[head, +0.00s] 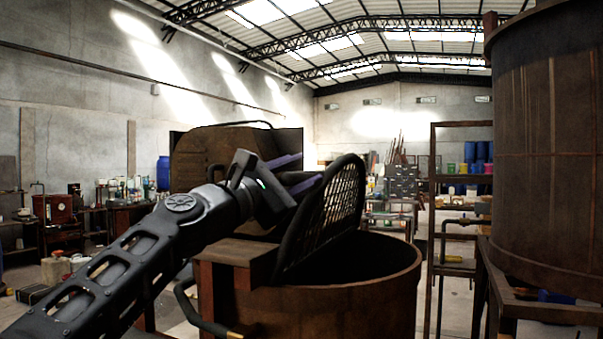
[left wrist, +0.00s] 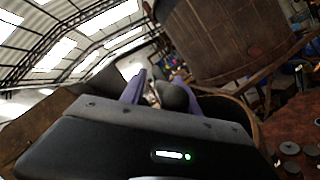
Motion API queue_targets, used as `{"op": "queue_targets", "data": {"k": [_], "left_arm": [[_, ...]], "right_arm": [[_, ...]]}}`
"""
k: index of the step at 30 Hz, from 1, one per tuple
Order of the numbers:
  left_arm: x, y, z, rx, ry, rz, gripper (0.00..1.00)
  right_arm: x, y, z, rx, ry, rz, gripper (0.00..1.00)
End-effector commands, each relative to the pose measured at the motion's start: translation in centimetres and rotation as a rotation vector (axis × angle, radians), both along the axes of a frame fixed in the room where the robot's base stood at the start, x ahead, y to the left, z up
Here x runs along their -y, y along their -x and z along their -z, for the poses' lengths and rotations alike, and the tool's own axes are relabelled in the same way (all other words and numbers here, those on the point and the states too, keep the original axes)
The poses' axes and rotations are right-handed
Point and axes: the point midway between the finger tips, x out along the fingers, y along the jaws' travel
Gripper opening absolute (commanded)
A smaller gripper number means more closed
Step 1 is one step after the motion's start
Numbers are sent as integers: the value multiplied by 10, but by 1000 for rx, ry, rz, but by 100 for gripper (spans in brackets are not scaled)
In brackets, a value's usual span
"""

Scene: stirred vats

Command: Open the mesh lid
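The mesh lid (head: 335,205) is a dark rounded grid in a thick frame. It stands steeply raised over the round rusty vat (head: 350,305), its lower end at the left of the rim, and the vat's dark mouth is exposed. My left gripper (head: 305,172) is at the lid's left, upper side, its purple fingers pointing toward it. In the left wrist view the fingers (left wrist: 160,88) are spread, with a dark rounded part seen between or beyond them. I cannot tell whether they touch the lid. My right gripper is not in view.
A large rusty tank (head: 545,140) stands on a frame at the right. Another brown vessel (head: 225,155) stands behind my left arm. A curved black bar (head: 198,310) with an orange end is at the vat's left. Shelves and blue barrels are further back.

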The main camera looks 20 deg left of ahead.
Motion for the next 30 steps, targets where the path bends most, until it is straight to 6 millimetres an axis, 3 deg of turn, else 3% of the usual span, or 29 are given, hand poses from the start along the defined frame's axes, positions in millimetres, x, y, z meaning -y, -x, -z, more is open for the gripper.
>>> {"op": "queue_targets", "data": {"k": [13, 24, 30], "left_arm": [[-3, 6, 2, 2, 1, -1, 43], [-21, 57, 18, 2, 1, -1, 43], [-26, 71, 21, 1, 0, 0, 43]], "right_arm": [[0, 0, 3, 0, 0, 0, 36], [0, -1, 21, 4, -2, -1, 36], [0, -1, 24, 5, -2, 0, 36]]}}
